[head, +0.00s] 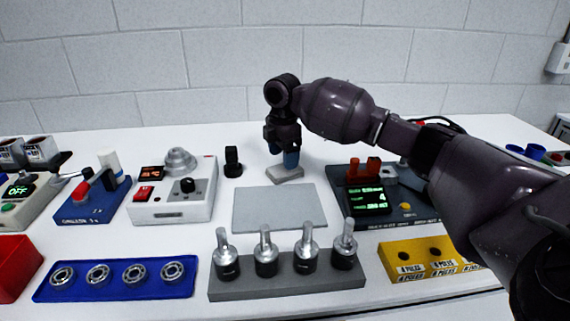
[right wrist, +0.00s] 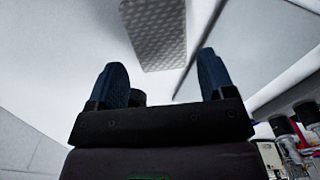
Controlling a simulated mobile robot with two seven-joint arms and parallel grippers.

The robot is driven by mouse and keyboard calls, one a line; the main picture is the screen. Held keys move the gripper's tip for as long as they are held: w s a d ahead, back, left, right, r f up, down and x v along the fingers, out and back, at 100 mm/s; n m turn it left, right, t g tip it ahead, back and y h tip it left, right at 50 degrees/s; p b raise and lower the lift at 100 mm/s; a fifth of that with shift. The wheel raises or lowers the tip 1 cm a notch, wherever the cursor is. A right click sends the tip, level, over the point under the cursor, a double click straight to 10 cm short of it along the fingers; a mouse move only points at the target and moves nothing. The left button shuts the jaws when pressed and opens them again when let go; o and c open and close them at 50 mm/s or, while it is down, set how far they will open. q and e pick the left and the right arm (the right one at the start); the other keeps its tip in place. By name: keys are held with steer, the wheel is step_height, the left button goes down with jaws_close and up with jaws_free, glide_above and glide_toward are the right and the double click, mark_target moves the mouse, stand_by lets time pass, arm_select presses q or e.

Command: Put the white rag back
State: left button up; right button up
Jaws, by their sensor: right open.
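The white rag (head: 287,176) is a small pale grey-white pad lying on the white table, just behind the flat grey mat (head: 260,210). In the right wrist view it is a dimpled light pad (right wrist: 155,35) ahead of my fingers. My right gripper (head: 290,160) points down right over the rag, its blue fingertips hiding part of the rag's far side. In the right wrist view the two blue fingers (right wrist: 165,75) stand wide apart with nothing gripped between them. Whether the fingertips touch the rag is unclear. My left gripper is out of view.
A black upright piece (head: 232,162) stands left of the rag, and a dark device with a green screen (head: 369,200) stands right. A grey rack (head: 290,287) with several metal-stemmed parts is in front. A blue bearing tray (head: 115,287) lies front left. A brick wall closes the back.

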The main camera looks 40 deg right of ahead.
step_height(320, 180, up, 8)
steer(key=p, duration=0.1)
stand_by(0.7)
